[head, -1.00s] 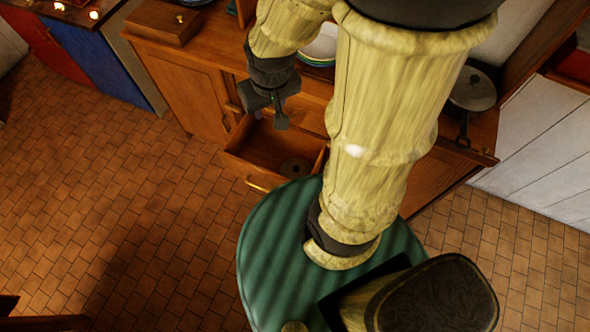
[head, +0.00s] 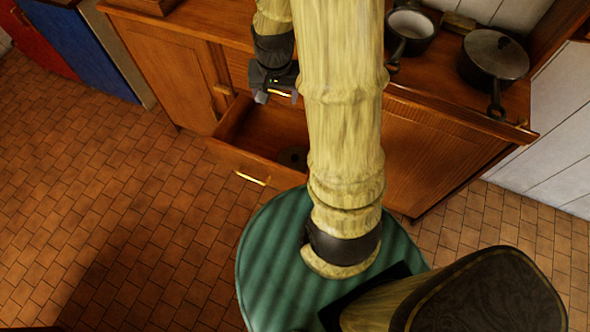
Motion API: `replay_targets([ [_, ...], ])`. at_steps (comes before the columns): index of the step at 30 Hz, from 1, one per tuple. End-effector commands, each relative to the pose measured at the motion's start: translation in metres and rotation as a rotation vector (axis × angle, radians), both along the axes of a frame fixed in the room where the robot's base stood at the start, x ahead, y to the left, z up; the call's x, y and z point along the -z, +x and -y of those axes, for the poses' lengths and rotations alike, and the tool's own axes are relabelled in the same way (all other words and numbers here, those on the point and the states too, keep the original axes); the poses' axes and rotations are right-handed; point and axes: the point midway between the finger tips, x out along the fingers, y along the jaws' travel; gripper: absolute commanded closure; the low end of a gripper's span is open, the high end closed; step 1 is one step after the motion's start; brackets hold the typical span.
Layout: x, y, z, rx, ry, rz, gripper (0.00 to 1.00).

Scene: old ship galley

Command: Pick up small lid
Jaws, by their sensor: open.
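A small dark round lid (head: 293,157) lies inside the open drawer (head: 238,162), near its right end. My arm hides part of the drawer's right side and may cover part of the lid. My gripper (head: 278,97) is open and empty. It hangs above the back of the drawer, up and to the left of the lid, and is apart from it.
The wooden cabinet (head: 165,75) stands behind the drawer. On its top at the right are a lidded pan (head: 492,58) and a small pot (head: 411,28). The tiled floor (head: 110,190) to the left is clear.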

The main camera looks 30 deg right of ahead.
Motion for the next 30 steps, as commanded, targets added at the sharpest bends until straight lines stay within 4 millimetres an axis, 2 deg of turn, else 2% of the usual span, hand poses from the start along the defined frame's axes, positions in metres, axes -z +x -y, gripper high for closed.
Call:
replay_targets([
  [1,0.033,0.005,0.006,0.036,0.004,-0.01,0.31],
  [21,0.265,0.049,0.074,0.507,0.048,-0.1,0.31],
  [25,0.292,0.053,0.082,0.565,0.053,-0.111,0.31],
  [30,0.298,0.054,0.087,0.595,0.054,-0.115,0.31],
])
